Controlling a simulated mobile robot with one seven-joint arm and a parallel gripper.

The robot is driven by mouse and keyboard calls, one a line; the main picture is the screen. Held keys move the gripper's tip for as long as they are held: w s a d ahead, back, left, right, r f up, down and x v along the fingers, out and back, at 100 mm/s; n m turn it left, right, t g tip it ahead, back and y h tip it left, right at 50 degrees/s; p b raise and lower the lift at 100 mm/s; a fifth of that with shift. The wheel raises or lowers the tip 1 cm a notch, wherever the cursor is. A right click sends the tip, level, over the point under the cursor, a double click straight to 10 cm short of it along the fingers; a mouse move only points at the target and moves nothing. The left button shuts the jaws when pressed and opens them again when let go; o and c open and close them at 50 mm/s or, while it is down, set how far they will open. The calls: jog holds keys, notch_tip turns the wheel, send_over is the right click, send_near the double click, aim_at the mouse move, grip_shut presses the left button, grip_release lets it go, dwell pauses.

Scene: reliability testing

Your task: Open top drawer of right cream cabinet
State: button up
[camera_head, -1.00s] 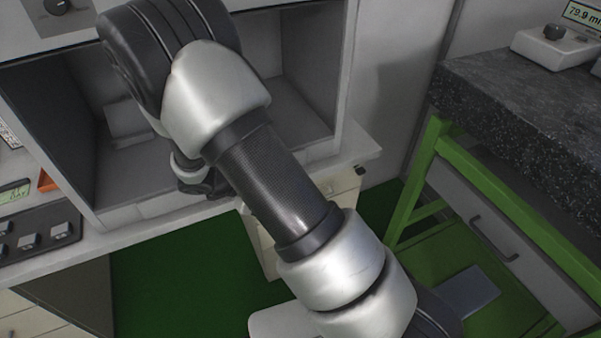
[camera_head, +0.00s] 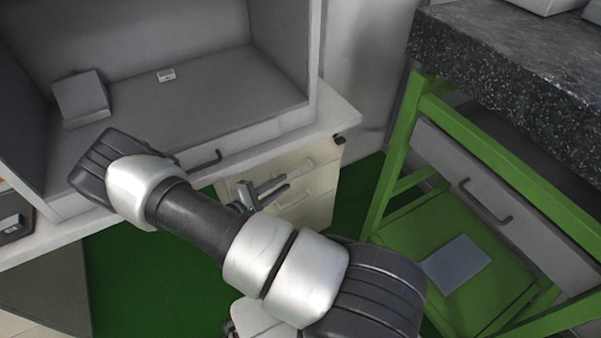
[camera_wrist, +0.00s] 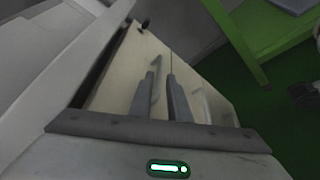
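The cream cabinet (camera_head: 318,203) stands under the white bench at its right end. Its top drawer (camera_head: 322,158) looks closed and has a pale bar handle (camera_head: 296,166). That handle also shows in the wrist view (camera_wrist: 157,78), close to the left finger and partly overlapped by the fingers. My gripper (camera_head: 288,182) is in front of the upper drawers, with its two fingers pointing at the cabinet. The fingers are apart with a narrow gap, also in the wrist view (camera_wrist: 160,75). I cannot tell whether they touch the handle.
The white bench top (camera_head: 335,118) overhangs the cabinet. A lower drawer handle (camera_head: 297,200) sits below the top one. A green-framed table (camera_head: 395,160) with a dark stone top and a grey drawer stands at right. Green floor (camera_head: 130,280) is clear at lower left.

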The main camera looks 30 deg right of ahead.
aim_at(300, 172)
jog(key=b+x, duration=0.1)
jog(key=x, duration=0.8)
jog(key=shift+d+f, duration=0.15)
jog(key=shift+d, duration=0.2)
jog(key=shift+c, duration=0.3)
grip_shut()
jog(key=shift+a, duration=0.1)
dwell(0.4)
